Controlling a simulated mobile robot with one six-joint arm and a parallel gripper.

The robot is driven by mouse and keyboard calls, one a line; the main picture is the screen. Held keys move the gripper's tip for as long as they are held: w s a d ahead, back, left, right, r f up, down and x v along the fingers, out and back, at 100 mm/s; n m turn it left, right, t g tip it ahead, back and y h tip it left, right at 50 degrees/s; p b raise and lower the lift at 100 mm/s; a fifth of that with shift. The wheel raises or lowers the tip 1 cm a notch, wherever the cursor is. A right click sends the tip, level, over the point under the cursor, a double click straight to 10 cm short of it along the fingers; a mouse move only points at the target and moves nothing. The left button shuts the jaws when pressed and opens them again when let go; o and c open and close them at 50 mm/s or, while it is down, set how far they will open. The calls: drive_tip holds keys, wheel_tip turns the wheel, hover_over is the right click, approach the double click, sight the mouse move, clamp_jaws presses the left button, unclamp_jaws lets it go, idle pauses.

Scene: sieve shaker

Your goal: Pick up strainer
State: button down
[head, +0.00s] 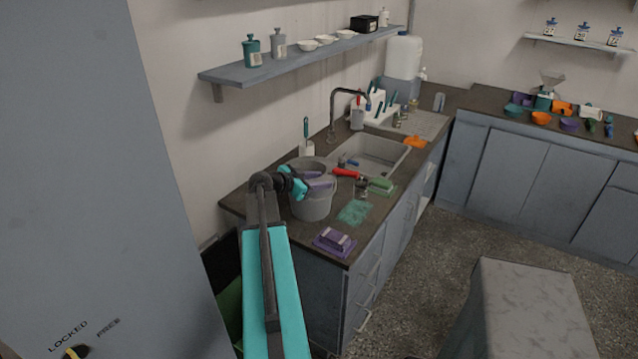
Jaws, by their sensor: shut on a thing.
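My gripper (327,180), with teal and purple parts, reaches over the grey bucket (312,208) on the near end of the dark counter. It is shut at the near end of a red handle (345,172). I take this red-handled tool to be the strainer; a small grey head (361,187) shows at its far end, beside the bucket. The exact grip is small and partly hidden by the gripper. I cannot tell whether the tool is clear of the counter.
A sink (368,155) with a tall tap (334,115) lies behind. A green sponge (381,185), a teal cloth (355,212) and a purple block (334,240) lie near the counter's front edge. A wall shelf (290,65) hangs above. A grey table (530,310) stands front right.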

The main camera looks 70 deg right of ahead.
wheel_tip(320, 180, up, 9)
drive_tip(key=b, duration=0.2)
drive_tip(key=shift+f+b, duration=0.2)
drive_tip(key=shift+b, duration=0.2)
drive_tip(key=shift+r, duration=0.3)
drive_tip(key=shift+s, duration=0.1)
idle(0.5)
